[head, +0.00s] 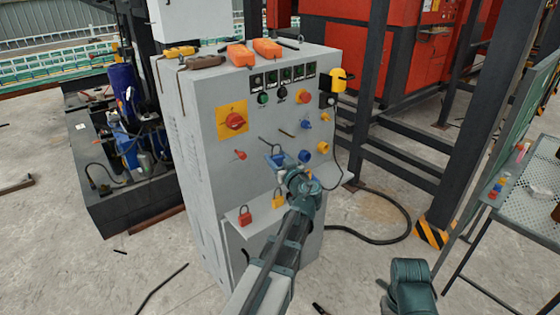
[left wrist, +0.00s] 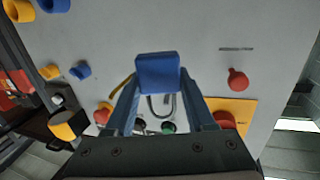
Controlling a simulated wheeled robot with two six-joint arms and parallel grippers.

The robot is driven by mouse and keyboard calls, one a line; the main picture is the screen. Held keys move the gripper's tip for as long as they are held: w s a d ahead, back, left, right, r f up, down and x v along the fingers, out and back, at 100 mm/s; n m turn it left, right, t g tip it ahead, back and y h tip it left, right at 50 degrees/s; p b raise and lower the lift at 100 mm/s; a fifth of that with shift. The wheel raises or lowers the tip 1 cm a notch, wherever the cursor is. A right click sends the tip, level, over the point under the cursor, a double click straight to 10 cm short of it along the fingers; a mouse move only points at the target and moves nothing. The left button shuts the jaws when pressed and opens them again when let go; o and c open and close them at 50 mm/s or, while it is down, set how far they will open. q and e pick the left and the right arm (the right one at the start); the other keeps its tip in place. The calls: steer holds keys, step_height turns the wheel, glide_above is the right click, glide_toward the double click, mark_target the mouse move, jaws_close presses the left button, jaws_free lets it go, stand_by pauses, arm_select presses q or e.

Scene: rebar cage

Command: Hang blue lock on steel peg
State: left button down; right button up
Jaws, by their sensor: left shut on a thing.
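The blue lock (left wrist: 158,72) is between the two fingers of my left gripper (head: 282,167). Its shackle (left wrist: 160,106) points down in the left wrist view. In the head view the blue lock (head: 276,160) is just in front of the grey panel (head: 205,145). My left gripper is shut on its body. A thin brass-coloured peg (head: 287,133) sticks out of the panel close by, and I see it beside the left finger in the wrist view (left wrist: 122,88). I cannot pick out the steel peg for certain. A dark teal part of my right arm (head: 410,285) shows at lower right; its fingers are not clear.
Red (head: 240,155), yellow (head: 323,147) and blue (head: 304,156) knobs stick out around the lock. A red lock (head: 246,217) and a yellow lock (head: 278,200) are on the shelf below. A red switch (head: 234,121) sits upper left. Orange pendants lie on top.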

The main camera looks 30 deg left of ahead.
arm_select(q)
steer(key=shift+w+a+f+b, duration=0.1)
steer(key=shift+w+a, duration=0.15)
steer(key=shift+a, duration=0.4)
steer(key=shift+w+a+f+b, duration=0.15)
steer(key=shift+w+a, duration=0.15)
steer(key=shift+a, duration=0.4)
steer(key=shift+w+a+f+b, duration=0.1)
steer(key=shift+w+a, duration=0.15)
steer(key=shift+a, duration=0.4)
steer(key=shift+c, duration=0.9)
jaws_free()
steer(key=v, duration=1.3)
steer(key=shift+d+p, duration=0.35)
steer(key=shift+s, duration=0.15)
